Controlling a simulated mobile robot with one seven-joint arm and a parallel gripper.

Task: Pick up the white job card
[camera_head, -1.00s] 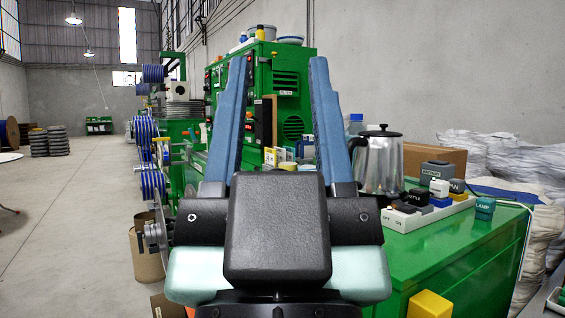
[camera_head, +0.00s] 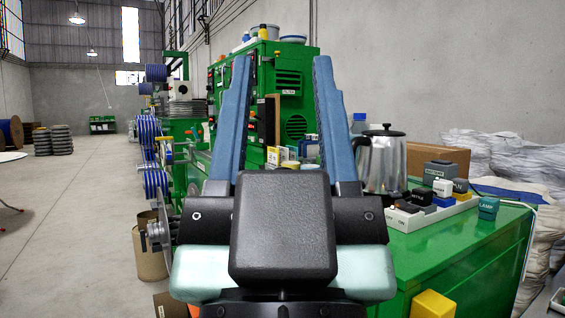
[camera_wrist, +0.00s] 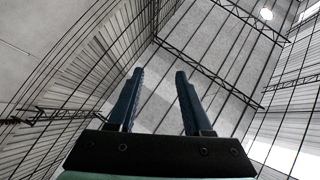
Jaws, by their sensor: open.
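My gripper (camera_head: 283,125) is raised in the middle of the head view with its two blue fingers spread wide and nothing between them. In the wrist view my gripper (camera_wrist: 160,100) points up towards the roof, also open and empty. I cannot make out the white job card with certainty. Small white and yellow items (camera_head: 285,158) stand on the green bench behind and between the fingers, partly hidden by my gripper, and are too small to identify.
A steel kettle (camera_head: 382,162) stands on the green bench (camera_head: 455,250), with a white switch strip (camera_head: 430,216) and a teal lamp block (camera_head: 488,207) to its right. A cardboard box (camera_head: 437,160) is behind. A green machine (camera_head: 290,90) rises at the back. Open floor (camera_head: 70,220) lies left.

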